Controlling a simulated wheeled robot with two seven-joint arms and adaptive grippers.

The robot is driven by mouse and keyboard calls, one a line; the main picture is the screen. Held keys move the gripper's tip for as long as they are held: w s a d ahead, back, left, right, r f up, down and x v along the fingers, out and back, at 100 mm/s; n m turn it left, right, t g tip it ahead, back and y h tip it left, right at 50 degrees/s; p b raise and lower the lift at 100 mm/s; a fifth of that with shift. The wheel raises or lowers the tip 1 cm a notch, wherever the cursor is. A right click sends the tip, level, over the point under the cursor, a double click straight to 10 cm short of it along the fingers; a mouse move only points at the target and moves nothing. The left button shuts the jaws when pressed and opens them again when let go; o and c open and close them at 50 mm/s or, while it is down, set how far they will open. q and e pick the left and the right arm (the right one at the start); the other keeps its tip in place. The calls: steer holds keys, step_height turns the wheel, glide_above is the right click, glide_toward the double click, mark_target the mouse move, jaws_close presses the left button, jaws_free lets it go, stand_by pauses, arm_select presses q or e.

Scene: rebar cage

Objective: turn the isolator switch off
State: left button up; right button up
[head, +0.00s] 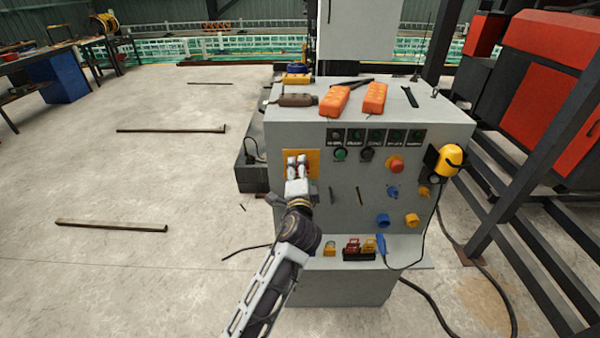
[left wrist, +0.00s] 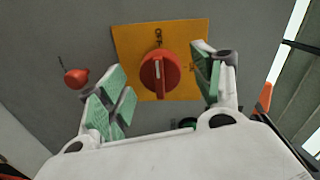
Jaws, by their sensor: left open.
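The isolator switch is a round red rotary knob (left wrist: 160,74) with a white pointer line, on a yellow plate (left wrist: 194,38) with dark markings. In the left wrist view the line runs roughly up and down the picture; I cannot read the markings surely. In the head view the yellow plate (head: 287,157) is at the upper left of the grey cabinet front, and my gripper covers most of the knob. My left gripper (head: 298,163) is open in front of it. In the left wrist view its green-padded fingers (left wrist: 161,86) stand either side of the knob, apart from it.
The grey cabinet (head: 300,125) also carries a red button (head: 396,165), blue and yellow sockets, and a yellow lamp-like part (head: 451,158). Orange cases (head: 335,101) and tools lie on top. A red knob (left wrist: 76,78) is near the left finger. Floor at left has loose bars.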

arm_select(q)
steer(key=s, duration=0.6)
steer(key=shift+s+r, duration=0.15)
steer(key=shift+r, duration=0.1)
stand_by(0.4)
steer(key=s+a+f+n+g+y, duration=0.1)
steer(key=s+a+f+n+g, duration=0.3)
steer(key=a+f, duration=0.5)
steer(key=s+a+f+n+g+h, duration=0.1)
steer(key=s+a+f+n+g, duration=0.5)
steer(key=s, duration=0.4)
steer(key=s+a+f+n+g, duration=0.35)
steer(key=s+a+f, duration=0.35)
steer(key=s, duration=0.4)
step_height(320, 180, down, 32)
steer(key=s+f+g, duration=0.1)
steer(key=s, duration=0.1)
steer(key=s+a+f, duration=0.2)
steer(key=s+f, duration=0.8)
steer(key=s, duration=0.1)
steer(key=s+a+f+g, duration=0.1)
steer(key=s+a+f, duration=0.1)
steer(key=s+f, duration=0.7)
steer(key=s, duration=0.2)
steer(key=shift+s+f, duration=0.35)
steer(key=shift+s, duration=0.05)
